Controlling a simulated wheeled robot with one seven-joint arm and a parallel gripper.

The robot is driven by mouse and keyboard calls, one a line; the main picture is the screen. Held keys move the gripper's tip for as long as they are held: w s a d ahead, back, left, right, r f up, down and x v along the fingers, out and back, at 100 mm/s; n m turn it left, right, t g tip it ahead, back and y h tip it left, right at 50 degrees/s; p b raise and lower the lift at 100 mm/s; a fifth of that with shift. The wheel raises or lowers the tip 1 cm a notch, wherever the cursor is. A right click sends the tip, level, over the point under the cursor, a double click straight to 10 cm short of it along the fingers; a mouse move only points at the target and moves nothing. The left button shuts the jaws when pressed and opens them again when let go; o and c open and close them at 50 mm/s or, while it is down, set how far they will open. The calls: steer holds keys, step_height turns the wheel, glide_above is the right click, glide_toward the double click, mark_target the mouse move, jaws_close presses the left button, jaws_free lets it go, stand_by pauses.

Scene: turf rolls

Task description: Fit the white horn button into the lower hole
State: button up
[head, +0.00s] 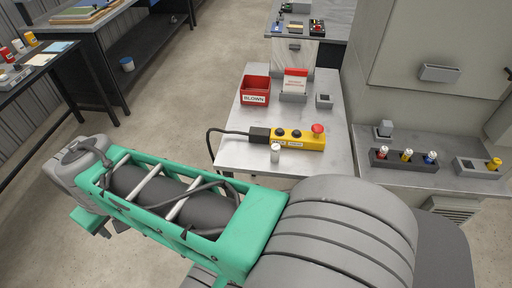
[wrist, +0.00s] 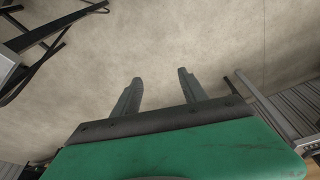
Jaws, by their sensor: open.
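A white cylinder with a pale top, likely the white horn button (head: 275,153), stands upright near the front edge of the grey table. Just behind it lies a yellow control box (head: 308,142) with a red mushroom button (head: 318,129) at its right end. Two small dark round spots show on its top; I cannot tell which is the lower hole or whether either is empty. My gripper (wrist: 160,76) is open in the wrist view, with bare floor between its fingers. It is far from the button and box, neither of which shows in that view.
On the table stand a red bin (head: 255,91) marked BLOWN, a grey holder with a red-and-white card (head: 295,82) and a small grey block (head: 324,101). A black cable runs left from the box. A right-hand counter bears a rack (head: 404,161) of coloured pieces.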

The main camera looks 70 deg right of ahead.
steer(key=d+r+m+g+p, duration=0.15)
steer(key=d+m, duration=0.35)
steer(key=d, duration=0.8)
steer(key=m+g+p, duration=0.2)
steer(key=m+p, duration=0.2)
steer(key=m, duration=0.7)
glide_above(276, 146)
steer(key=shift+w+a+f+t, duration=0.1)
steer(key=shift+w+a+t, duration=0.15)
steer(key=shift+w+a, duration=0.2)
steer(key=shift+m, duration=0.3)
steer(key=f, duration=0.2)
steer(key=f+p, duration=0.1)
steer(key=f, duration=0.1)
steer(key=s+d+f, duration=0.1)
steer(key=f, duration=0.2)
steer(key=shift+f, duration=0.45)
steer(key=shift+c, duration=0.5)
jaws_close()
